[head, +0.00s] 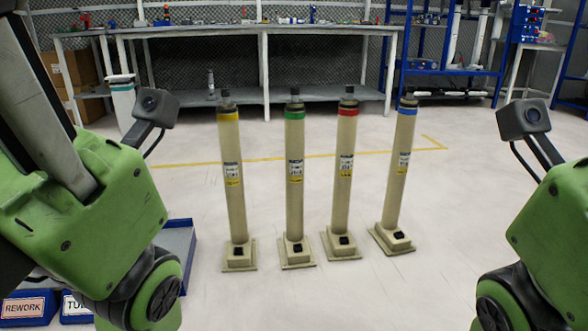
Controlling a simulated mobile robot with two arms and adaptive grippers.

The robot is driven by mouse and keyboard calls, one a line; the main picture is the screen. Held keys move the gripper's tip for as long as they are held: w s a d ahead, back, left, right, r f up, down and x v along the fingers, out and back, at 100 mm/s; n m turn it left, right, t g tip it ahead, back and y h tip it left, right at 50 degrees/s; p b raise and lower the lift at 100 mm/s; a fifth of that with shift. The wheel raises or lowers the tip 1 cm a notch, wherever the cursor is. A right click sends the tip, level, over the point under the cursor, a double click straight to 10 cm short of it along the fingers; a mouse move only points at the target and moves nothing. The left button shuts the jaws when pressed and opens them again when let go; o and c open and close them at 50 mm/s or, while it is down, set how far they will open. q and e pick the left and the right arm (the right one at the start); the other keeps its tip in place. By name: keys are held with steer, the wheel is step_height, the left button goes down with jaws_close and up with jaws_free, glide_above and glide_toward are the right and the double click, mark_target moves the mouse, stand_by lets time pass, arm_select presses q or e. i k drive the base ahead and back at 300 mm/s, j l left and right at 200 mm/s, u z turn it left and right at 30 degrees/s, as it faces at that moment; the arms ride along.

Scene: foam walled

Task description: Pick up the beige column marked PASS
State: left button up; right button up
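Several beige columns stand upright in a row on the floor, each on a square base and carrying a white and yellow label. From left to right they have a yellow band (230,170), a green band (295,175), a red band (343,175) and a blue band (400,165). The blue-banded one looks slightly tilted. The label print is too small to read, so I cannot tell which is marked PASS. My green arms show at both sides, but neither gripper is in view.
Blue bins marked REWORK (24,308) and, partly hidden, TU... (75,306) sit at lower left, near a blue tray (178,240). A long workbench (220,31) and a blue rack (450,72) stand behind. Floor around the columns is clear, with a yellow line (190,164) behind them.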

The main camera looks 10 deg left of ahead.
mark_target(392, 240)
steer(key=i+l, duration=0.1)
steer(key=l, duration=0.85)
steer(key=i+l, duration=0.15)
steer(key=l, duration=0.35)
